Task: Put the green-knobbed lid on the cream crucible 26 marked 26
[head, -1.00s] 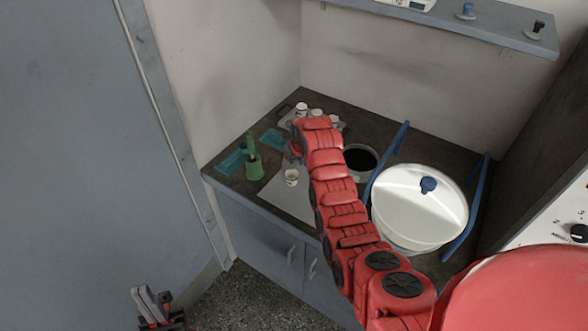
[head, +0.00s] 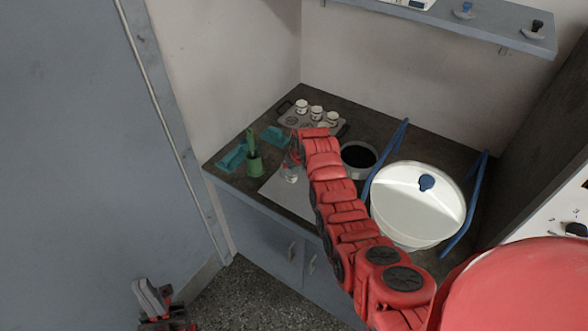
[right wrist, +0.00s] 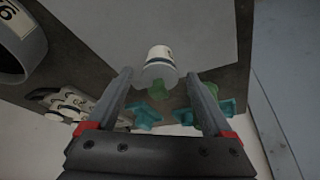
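A small cream crucible (head: 290,174) stands on a white sheet, partly hidden by my right gripper in the head view. In the right wrist view the crucible (right wrist: 160,62) shows beyond and between my open fingers, with a dark mark on its side too small to read. My right gripper (right wrist: 160,82) is open, with a clear gap on both sides of the crucible. A green patch (right wrist: 158,91) shows right below the crucible there; I cannot tell whether it is a lid's knob or the green holder behind. My left gripper (head: 158,300) hangs low at the left, away from the counter.
A grey tray (head: 287,119) with several white crucibles is at the back. A green holder (head: 254,165) and teal pieces (head: 231,160) stand left of the sheet (head: 287,195). A round dark-mouthed pot (head: 359,160) and a large white lidded vessel (head: 415,207) are to the right.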

